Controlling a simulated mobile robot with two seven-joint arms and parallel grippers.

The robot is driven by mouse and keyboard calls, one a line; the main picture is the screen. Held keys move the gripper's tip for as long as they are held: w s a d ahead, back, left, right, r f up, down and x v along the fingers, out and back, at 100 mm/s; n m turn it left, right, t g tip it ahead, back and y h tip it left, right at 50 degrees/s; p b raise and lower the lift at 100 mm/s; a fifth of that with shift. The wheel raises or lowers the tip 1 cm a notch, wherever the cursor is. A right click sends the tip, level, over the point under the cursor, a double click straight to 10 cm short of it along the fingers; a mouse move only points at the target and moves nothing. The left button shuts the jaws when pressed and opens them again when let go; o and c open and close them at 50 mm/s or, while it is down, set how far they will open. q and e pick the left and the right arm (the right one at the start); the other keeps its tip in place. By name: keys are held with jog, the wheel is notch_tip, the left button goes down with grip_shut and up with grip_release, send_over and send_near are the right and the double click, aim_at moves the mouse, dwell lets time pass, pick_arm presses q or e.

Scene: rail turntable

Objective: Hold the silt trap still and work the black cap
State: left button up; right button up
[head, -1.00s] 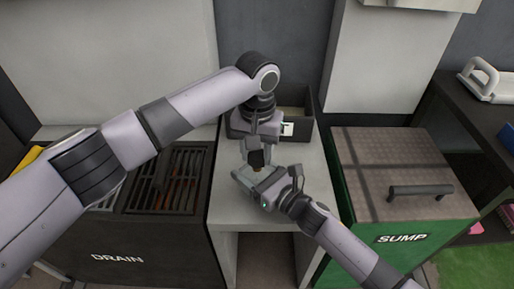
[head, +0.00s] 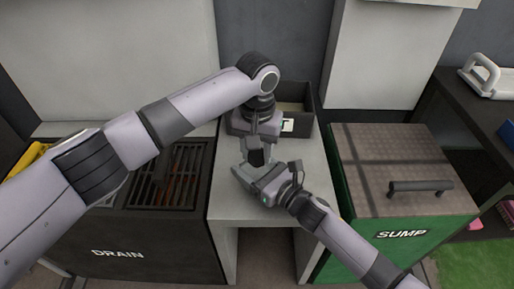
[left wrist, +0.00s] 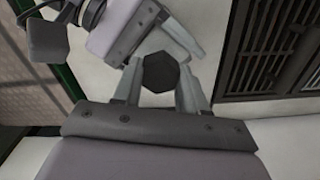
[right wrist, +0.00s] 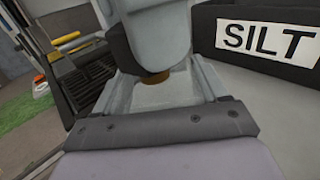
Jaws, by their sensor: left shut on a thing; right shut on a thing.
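The black cap (left wrist: 160,72) is a dark six-sided piece, seen from above in the left wrist view. My left gripper (left wrist: 158,88) points down from above and is shut on the cap, one finger on each side. In the head view the cap (head: 256,158) is a small dark spot under my left gripper (head: 254,155). My right gripper (right wrist: 165,88) comes in from the side, lower down, and is shut on the silt trap. The trap's body is mostly hidden by the fingers; a small brass-coloured part (right wrist: 155,78) shows below the cap.
A dark bin with a SILT label (right wrist: 265,38) stands behind, on the pale bench (head: 225,205). A grated DRAIN unit (head: 165,185) is at left. A green SUMP box (head: 400,245) with a handled lid is at right. The bench front is clear.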

pick_arm(q)
jog(key=shift+f, duration=0.35)
jog(key=o, duration=0.6)
jog(key=shift+f, duration=0.1)
jog(key=c, duration=0.6)
jog(key=m, duration=0.6)
jog(key=m, duration=0.5)
jog(key=shift+w+a+m, duration=0.1)
jog(key=shift+m, duration=0.3)
jog(key=shift+m, duration=0.3)
